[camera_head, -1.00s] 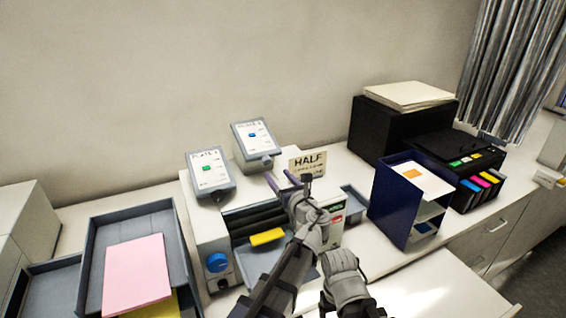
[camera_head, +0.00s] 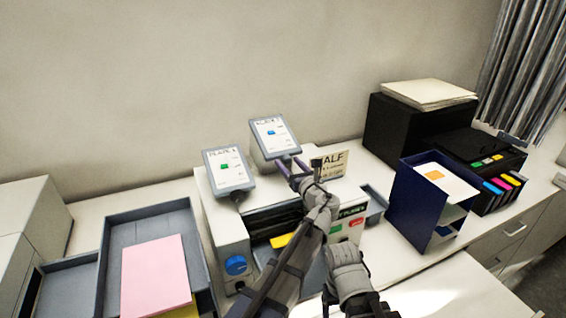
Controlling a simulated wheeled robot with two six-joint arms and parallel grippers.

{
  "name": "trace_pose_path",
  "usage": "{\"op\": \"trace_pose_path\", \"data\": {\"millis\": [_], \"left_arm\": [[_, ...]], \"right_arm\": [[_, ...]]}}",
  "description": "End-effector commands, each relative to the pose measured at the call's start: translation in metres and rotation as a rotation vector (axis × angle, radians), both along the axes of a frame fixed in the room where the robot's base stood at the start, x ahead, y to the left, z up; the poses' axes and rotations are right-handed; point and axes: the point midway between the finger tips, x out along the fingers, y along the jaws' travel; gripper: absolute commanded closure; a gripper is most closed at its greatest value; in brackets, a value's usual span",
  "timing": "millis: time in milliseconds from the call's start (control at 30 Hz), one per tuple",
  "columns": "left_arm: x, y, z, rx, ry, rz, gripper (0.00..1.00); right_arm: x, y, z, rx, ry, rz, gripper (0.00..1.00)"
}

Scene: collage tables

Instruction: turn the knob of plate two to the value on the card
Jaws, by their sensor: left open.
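Two tilted white display plates stand on the white machine. The left plate (camera_head: 229,170), with a green mark, has a heading that looks like plate one. The right plate (camera_head: 274,138), with a blue mark, has a blurred heading and appears to be plate two. The card (camera_head: 335,167) stands to its right; "ALF" shows, the first letter being covered by my arm. My left gripper (camera_head: 290,168) is open, its purple fingers at the lower edge of the right plate, where its knob is hidden or too small to make out. I cannot tell whether they touch.
A blue knob (camera_head: 236,265) is on the machine's front left. Grey trays with pink paper (camera_head: 153,276) stand left. A navy paper holder (camera_head: 409,203) and a black printer (camera_head: 483,165) stand right. My other arm's grey link shows at the bottom.

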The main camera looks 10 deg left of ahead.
Motion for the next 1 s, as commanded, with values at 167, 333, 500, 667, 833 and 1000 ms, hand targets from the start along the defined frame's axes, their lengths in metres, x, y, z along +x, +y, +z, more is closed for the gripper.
{"op": "trace_pose_path", "data": {"millis": [167,333,500,667,833,1000], "left_arm": [[0.0001,-0.0002,0.0000,0.000,0.000,-0.001,0.33],[0.0001,-0.0001,0.0000,0.000,0.000,-0.001,0.48],[-0.0001,-0.0001,0.0000,0.000,0.000,0.000,0.67],[-0.0001,-0.0002,0.0001,0.000,0.000,-0.001,0.85],[-0.0003,-0.0003,0.0001,0.000,0.000,-0.001,1.00],[-0.0003,-0.0004,0.0001,0.000,0.000,-0.001,1.00]], "right_arm": [[-0.0003,-0.0002,0.0000,0.000,0.000,0.000,0.20],[-0.0002,-0.0002,0.0000,0.000,0.000,0.000,0.20],[-0.0001,-0.0001,0.0000,0.000,0.000,0.000,0.20],[-0.0001,-0.0001,0.0000,0.000,0.000,0.000,0.20],[-0.0001,-0.0001,0.0000,0.000,0.000,0.000,0.20],[-0.0001,-0.0001,0.0000,0.000,0.000,0.000,0.20]]}}
